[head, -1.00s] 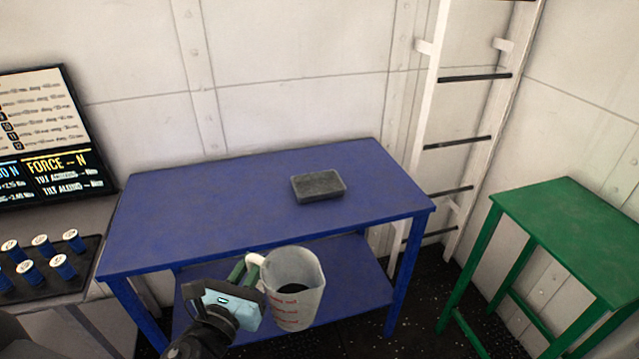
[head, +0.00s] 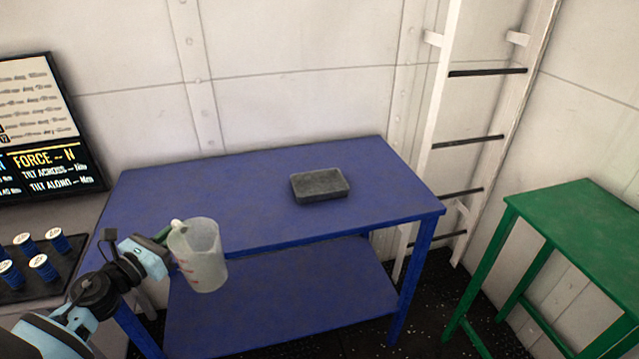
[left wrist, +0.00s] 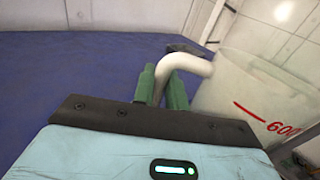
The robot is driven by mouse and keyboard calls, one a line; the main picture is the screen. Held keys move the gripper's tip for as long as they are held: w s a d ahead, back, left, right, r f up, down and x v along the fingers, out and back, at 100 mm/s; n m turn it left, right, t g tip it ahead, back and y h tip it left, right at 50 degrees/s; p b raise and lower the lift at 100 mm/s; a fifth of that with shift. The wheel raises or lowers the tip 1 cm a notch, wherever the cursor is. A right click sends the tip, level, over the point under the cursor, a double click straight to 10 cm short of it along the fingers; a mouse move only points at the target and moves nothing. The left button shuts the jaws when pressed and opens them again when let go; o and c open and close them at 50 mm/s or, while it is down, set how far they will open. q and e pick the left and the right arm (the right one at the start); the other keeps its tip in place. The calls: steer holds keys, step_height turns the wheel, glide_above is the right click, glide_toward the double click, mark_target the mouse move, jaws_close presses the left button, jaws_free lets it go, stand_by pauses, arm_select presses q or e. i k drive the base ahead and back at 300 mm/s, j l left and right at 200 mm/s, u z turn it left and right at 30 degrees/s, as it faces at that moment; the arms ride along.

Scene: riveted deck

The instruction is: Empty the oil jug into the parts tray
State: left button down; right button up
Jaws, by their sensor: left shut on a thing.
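The oil jug (head: 203,258) is a translucent white jug with red marks, held upright in front of the blue table's front edge. My left gripper (head: 165,236) is shut on its handle. The left wrist view shows the green fingers (left wrist: 166,88) on both sides of the white handle (left wrist: 185,62), with the jug wall (left wrist: 250,95) to the right. The jug's contents cannot be made out now. The parts tray (head: 319,188) is a shallow dark grey tray on the blue table, to the right of and beyond the jug. My right gripper is not in view.
The blue table (head: 255,165) has a clear top apart from the tray, and a lower shelf (head: 290,300). A green table (head: 585,225) stands at right, a white ladder (head: 440,130) behind. At left are a screen (head: 45,130) and a rack of blue cylinders (head: 40,262).

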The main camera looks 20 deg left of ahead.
mark_target(329, 184)
steer(key=i, duration=1.5)
